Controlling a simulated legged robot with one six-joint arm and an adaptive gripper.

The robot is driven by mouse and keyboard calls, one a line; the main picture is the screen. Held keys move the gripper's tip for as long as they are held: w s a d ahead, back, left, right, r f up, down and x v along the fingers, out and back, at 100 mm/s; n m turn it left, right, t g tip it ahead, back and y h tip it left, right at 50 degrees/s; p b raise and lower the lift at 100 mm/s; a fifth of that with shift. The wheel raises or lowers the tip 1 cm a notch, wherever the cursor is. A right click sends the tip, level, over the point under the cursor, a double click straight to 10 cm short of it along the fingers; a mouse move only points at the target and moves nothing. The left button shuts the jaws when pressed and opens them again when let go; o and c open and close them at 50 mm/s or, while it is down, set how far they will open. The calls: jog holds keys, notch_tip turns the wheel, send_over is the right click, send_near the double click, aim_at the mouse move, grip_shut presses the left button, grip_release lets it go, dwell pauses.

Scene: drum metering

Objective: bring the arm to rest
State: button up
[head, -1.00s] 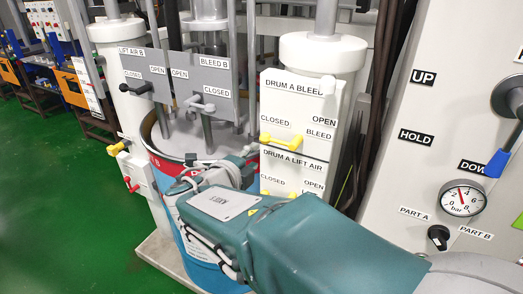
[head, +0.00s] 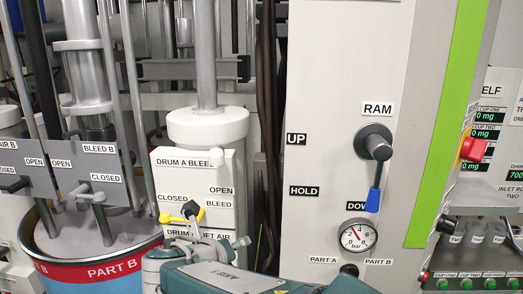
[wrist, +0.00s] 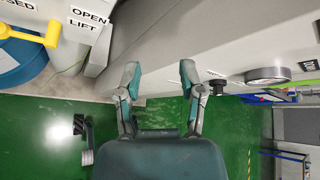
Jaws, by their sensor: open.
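My gripper (wrist: 160,82) is open in the wrist view, its two teal-tipped fingers apart with nothing between them. Green floor and the foot of a pale cabinet show beyond the fingertips. In the head view my teal arm (head: 215,278) lies low along the bottom edge, in front of the drum A valve panel (head: 222,170). The fingertips cannot be made out clearly there.
The ram lever (head: 375,165) has its blue grip beside DOWN, above a pressure gauge (head: 358,236). A yellow valve handle (head: 175,216) is close behind my arm. The part B drum (head: 95,272) stands left. A red button (head: 473,149) is at right.

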jog(key=s+d+f+m+g, duration=0.1)
jog(key=s+d+m+g, duration=0.25)
jog(key=d+m, duration=0.5)
jog(key=s+d+f+m+g, duration=0.2)
jog(key=s+d+m, duration=0.2)
jog(key=d+m, duration=0.45)
jog(key=s+d+f+m+y, duration=0.1)
jog(key=s+m, duration=0.4)
jog(key=m, duration=0.6)
jog(key=s+d+f+m+y, duration=0.1)
jog(key=s+d+m+y, duration=0.2)
jog(key=m, duration=0.9)
jog(key=shift+s+d+f+y, duration=0.25)
jog(key=shift+s+d+y, duration=0.1)
jog(key=shift+s, duration=0.85)
